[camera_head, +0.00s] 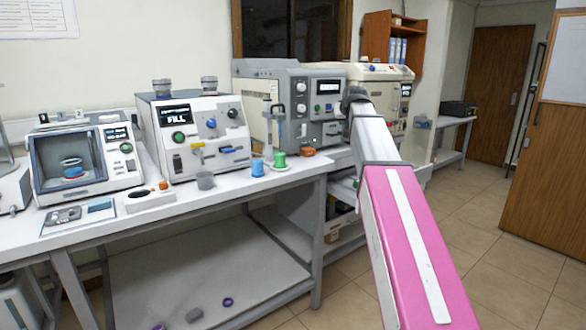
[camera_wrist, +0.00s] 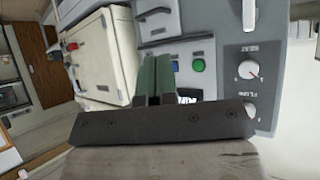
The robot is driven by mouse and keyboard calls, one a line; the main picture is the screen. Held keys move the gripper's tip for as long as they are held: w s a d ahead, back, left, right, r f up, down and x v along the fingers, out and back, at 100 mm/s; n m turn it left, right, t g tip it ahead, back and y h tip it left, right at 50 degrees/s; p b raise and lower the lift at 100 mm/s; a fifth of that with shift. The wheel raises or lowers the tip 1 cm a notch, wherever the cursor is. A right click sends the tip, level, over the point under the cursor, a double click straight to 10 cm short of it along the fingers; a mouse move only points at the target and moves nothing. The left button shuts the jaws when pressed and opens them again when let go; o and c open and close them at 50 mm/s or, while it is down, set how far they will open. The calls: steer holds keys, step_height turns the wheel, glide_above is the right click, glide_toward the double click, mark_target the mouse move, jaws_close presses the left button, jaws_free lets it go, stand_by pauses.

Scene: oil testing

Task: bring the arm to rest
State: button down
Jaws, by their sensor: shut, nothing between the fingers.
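My gripper (camera_wrist: 156,80) shows in the wrist view with its two green fingers side by side and nothing between them. It is shut. Behind the fingers, apart in depth as far as I can tell, is the grey machine front with a red-marked knob and a green button. In the head view my pink and white arm reaches up from the lower right. Its far end is a dark wrist part in front of the machines at the back, and the fingers are hidden there.
A white bench (camera_head: 105,218) carries a glass-fronted device (camera_head: 85,160), a machine marked FILL (camera_head: 200,135) and a grey machine (camera_head: 290,100). Blue (camera_head: 258,168) and green (camera_head: 280,159) cups stand near its right end. Open tiled floor (camera_head: 500,265) lies at the right.

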steer(key=s+f+g, duration=0.2)
steer(key=s+f, duration=0.2)
steer(key=f, duration=0.6)
steer(key=s+f+g, duration=0.1)
steer(key=s+f, duration=0.3)
steer(key=f, duration=0.6)
steer(key=s+f+g, duration=0.2)
steer(key=s+f, duration=0.2)
steer(key=f, duration=0.6)
steer(key=s+f+m+g+h, duration=0.1)
steer(key=s+f+g, duration=0.4)
steer(key=s+f, duration=1.7)
steer(key=shift+s+a+f+g, duration=0.3)
steer(key=shift+s+a, duration=0.1)
steer(key=shift+s, duration=0.1)
